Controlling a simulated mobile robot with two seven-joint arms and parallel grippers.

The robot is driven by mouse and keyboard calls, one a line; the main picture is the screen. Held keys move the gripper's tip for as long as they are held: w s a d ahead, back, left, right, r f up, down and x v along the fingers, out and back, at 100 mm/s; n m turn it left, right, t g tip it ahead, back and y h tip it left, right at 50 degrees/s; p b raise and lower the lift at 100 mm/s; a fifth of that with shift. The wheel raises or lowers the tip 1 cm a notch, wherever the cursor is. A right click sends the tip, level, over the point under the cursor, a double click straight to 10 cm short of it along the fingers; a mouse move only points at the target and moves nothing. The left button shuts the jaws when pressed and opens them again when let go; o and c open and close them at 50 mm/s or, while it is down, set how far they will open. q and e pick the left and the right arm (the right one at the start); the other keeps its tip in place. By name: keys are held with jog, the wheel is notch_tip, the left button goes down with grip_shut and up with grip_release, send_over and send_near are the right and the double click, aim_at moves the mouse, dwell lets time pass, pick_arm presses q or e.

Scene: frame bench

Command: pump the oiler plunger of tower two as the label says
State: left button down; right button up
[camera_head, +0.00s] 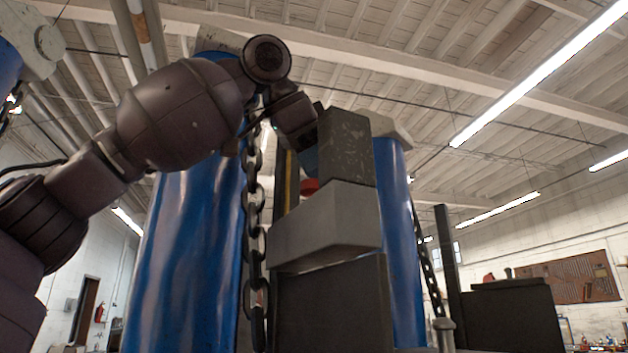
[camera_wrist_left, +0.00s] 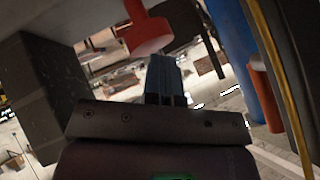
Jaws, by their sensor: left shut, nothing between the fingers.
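A red plunger knob (camera_head: 310,186) shows partly in the head view, above a grey block and behind a dark speckled block. In the left wrist view a red knob on a stem (camera_wrist_left: 150,34) is just beyond my fingertips. My left gripper (camera_head: 311,158) reaches in from the left, its fingers partly hidden by the dark block and just above the red knob. In the left wrist view its fingers (camera_wrist_left: 165,72) are together and empty. I cannot tell whether they touch the knob. My right gripper is in neither view. I see no readable label.
The grey block (camera_head: 325,225) and dark speckled block (camera_head: 345,147) stand close to my left gripper. A chain (camera_head: 256,240) hangs before a large blue cylinder (camera_head: 185,260). Another blue cylinder (camera_head: 402,240) stands right. An orange-red cylinder (camera_wrist_left: 265,97) and yellow strip (camera_wrist_left: 279,75) are beside my fingers.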

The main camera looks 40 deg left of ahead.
pick_arm(q)
jog(key=shift+f, duration=0.25)
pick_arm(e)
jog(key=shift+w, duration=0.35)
pick_arm(q)
jog(key=shift+r, duration=0.1)
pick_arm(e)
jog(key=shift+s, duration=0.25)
pick_arm(q)
jog(key=shift+r+p, duration=0.35)
jog(key=shift+r, duration=0.05)
jog(key=shift+r+p, duration=0.7)
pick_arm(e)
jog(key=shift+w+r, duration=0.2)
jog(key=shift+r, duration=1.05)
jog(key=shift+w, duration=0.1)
